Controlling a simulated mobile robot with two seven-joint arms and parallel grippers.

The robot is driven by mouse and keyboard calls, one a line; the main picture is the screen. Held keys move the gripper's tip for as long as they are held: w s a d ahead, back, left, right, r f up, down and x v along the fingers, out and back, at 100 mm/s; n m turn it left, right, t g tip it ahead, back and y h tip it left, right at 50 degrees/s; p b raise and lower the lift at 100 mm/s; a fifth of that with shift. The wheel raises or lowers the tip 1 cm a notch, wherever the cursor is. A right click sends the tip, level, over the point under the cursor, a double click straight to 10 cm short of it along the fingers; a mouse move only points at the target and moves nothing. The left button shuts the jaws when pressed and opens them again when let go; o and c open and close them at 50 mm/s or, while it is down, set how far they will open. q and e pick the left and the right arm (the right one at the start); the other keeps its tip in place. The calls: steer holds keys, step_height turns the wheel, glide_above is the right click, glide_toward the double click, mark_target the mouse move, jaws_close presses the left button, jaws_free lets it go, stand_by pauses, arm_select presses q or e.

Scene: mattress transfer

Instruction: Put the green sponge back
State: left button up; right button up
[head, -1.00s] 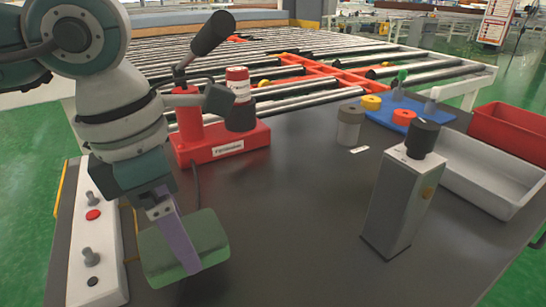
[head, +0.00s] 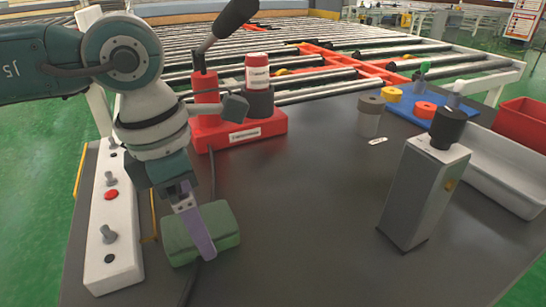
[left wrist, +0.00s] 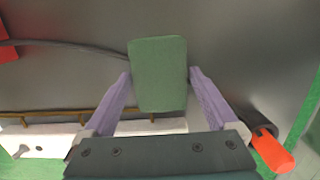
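The green sponge (head: 222,222) is low over the left part of the dark table top, near the white button panel. Whether its underside touches the table I cannot tell. My left gripper (head: 204,250) reaches down to it, with one purple finger across its near side. In the left wrist view the sponge (left wrist: 158,75) lies between the two purple fingertips of my left gripper (left wrist: 160,76), which close against its sides. My right gripper is not in view.
A white panel (head: 112,190) with knobs and a red button borders the left. A red base (head: 262,127) with a lever stands behind. A grey box device (head: 425,190) stands right, near a white tray (head: 505,180) and blue mat (head: 398,106). The middle table is clear.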

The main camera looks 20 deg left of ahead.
arm_select(q)
steer(key=shift+o, duration=0.3)
steer(key=shift+r, duration=0.25)
step_height(320, 180, up, 12)
steer(key=s+a+p, duration=0.1)
steer(key=shift+f+p, duration=0.15)
steer(key=shift+p, duration=0.15)
steer(key=shift+d, duration=0.1)
